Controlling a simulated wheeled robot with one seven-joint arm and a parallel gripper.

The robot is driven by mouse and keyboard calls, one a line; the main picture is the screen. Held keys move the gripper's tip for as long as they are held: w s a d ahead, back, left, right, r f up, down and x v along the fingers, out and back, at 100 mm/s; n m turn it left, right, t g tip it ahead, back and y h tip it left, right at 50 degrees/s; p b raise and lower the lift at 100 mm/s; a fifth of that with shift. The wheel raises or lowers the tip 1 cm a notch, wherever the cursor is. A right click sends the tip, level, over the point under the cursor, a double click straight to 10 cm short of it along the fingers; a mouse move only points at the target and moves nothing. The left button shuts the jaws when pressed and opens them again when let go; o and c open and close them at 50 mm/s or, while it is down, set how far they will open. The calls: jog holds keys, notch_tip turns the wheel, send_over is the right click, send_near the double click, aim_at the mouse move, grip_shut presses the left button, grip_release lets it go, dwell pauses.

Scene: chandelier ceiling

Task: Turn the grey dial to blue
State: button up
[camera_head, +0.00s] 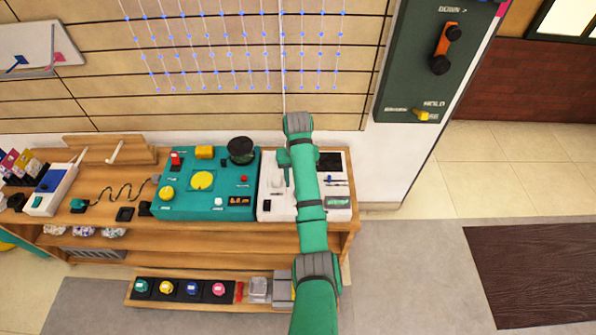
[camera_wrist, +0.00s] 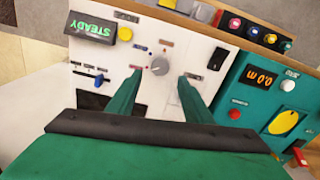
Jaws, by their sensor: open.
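The grey dial (camera_wrist: 159,65) is a round knob on a white panel (camera_wrist: 205,52) in the wrist view. A small red mark shows just left of the dial, and a small dark label lies above it; the dial's pointer is too small to read. My gripper (camera_wrist: 160,75) is open, with one green finger on each side of the dial. The fingertips are close to the panel, and I cannot tell whether they touch the dial. In the head view, my arm crosses in front of the white panel (camera_head: 309,209) and covers part of it.
The white panel also carries a green "STEADY" display (camera_wrist: 92,30) and a blue slider (camera_wrist: 98,79). A teal console (camera_head: 222,180) with a yellow disc and black knob stands beside it on the wooden bench (camera_head: 110,180). A dark green wall panel (camera_head: 405,75) is at right.

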jog(key=r, duration=0.5)
jog(key=shift+w+r, duration=0.2)
jog(key=shift+r, duration=0.05)
jog(key=shift+s, duration=0.15)
dwell(0.3)
